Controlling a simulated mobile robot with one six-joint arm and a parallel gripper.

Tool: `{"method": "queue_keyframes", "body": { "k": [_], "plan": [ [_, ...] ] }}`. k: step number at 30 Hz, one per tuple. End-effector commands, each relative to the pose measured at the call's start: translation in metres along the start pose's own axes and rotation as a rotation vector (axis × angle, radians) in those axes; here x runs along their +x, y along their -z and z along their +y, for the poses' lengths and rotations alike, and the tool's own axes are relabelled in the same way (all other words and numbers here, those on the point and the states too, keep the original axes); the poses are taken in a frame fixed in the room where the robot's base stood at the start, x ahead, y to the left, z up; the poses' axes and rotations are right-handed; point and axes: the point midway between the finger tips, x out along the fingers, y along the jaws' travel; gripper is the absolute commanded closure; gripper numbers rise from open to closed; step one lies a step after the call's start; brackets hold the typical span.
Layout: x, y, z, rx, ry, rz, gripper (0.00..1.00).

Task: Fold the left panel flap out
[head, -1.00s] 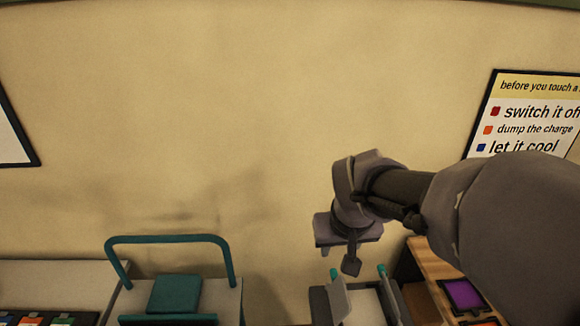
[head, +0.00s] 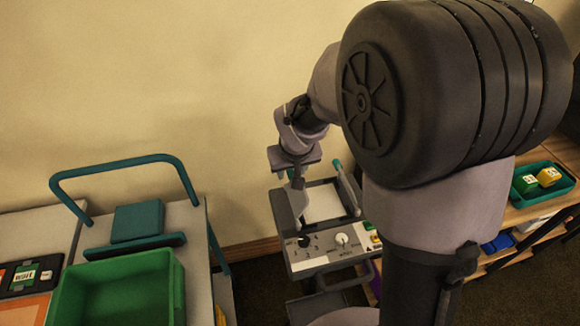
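The device (head: 322,204) stands below the middle of the head view, with a pale flat face between grey side pieces. The left panel flap (head: 283,213) appears to be the dark grey piece along its left side. A matching grey piece with a teal tip (head: 347,189) stands on the right side. My gripper (head: 297,192) points down at the device's left side, close to the left flap. Its fingers are small and overlap in this view, so I cannot tell their opening or whether they touch the flap.
A knobbed control panel (head: 328,246) is on the device's front. To the left, a trolley with a teal handle (head: 125,162) carries a green bin (head: 118,290). A teal tray (head: 543,180) with green and yellow blocks sits on the right shelf. My arm covers much of the right side.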

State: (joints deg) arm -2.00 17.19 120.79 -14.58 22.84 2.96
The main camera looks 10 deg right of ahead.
Motion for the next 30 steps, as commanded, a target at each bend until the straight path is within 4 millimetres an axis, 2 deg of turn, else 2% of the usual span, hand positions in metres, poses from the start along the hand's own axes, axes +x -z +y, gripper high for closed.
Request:
{"method": "queue_keyframes", "body": {
  "k": [3,4,9,10,30],
  "plan": [
    [-0.0004,0.0000,0.0000,0.000,0.000,0.000,0.60],
    [-0.0004,0.0000,0.0000,0.000,0.000,0.000,0.64],
    [-0.0004,-0.0002,-0.0001,0.000,0.000,-0.001,0.98],
    [-0.0004,-0.0003,-0.0001,0.000,0.000,-0.001,1.00],
    [0.0003,-0.0018,-0.0001,0.002,0.000,-0.005,1.00]
  ]
}}
